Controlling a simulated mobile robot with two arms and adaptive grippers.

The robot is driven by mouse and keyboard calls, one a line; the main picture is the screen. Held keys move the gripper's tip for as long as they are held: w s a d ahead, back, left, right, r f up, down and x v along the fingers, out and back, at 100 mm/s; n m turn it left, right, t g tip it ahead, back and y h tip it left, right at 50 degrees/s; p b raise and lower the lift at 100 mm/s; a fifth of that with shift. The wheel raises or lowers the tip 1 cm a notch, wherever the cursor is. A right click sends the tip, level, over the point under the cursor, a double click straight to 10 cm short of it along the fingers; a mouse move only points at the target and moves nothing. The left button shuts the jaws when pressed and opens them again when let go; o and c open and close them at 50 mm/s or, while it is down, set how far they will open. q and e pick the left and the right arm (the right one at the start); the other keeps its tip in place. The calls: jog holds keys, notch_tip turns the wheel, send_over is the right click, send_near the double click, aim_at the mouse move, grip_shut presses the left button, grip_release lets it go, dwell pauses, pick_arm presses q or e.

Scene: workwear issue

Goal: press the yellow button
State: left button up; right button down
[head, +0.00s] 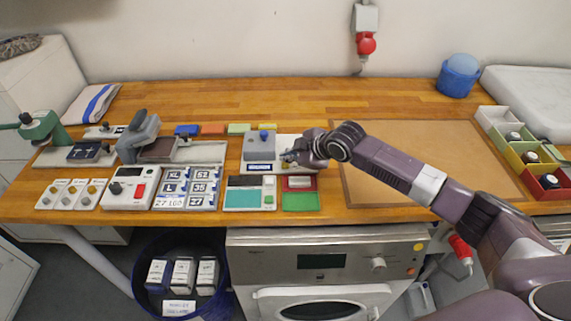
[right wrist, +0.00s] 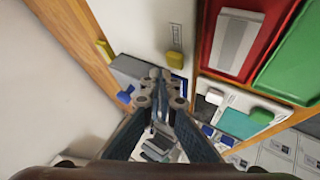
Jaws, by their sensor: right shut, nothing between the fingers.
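My right gripper (right wrist: 158,76) is shut and empty. Its fingertips appear just beside and below the yellow button in that picture, with a small gap; whether they touch it I cannot tell. In the head view my right gripper (head: 288,157) is over the white panel, right of a grey device (head: 260,148) with a blue label, and the arm hides most of the panel and the yellow button. My left gripper is not in view.
A teal-screened device (head: 250,194) and a red-and-green tray (head: 299,201) lie in front of the gripper. Weighing and button units stand to the left. A bare brown mat (head: 400,150) lies under my arm. Several coloured bins (head: 525,155) are at the right.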

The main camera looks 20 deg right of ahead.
aim_at(287, 166)
jog(key=shift+f, duration=0.15)
jog(key=shift+f, duration=0.25)
jog(key=shift+f, duration=0.55)
dwell(0.6)
jog(key=shift+r, duration=0.1)
jog(key=shift+r+p, duration=0.65)
jog(key=shift+r, duration=0.15)
notch_tip(287, 166, up, 5)
jog(key=p, duration=0.4)
jog(key=shift+r+p, duration=0.1)
jog(key=shift+p, duration=0.3)
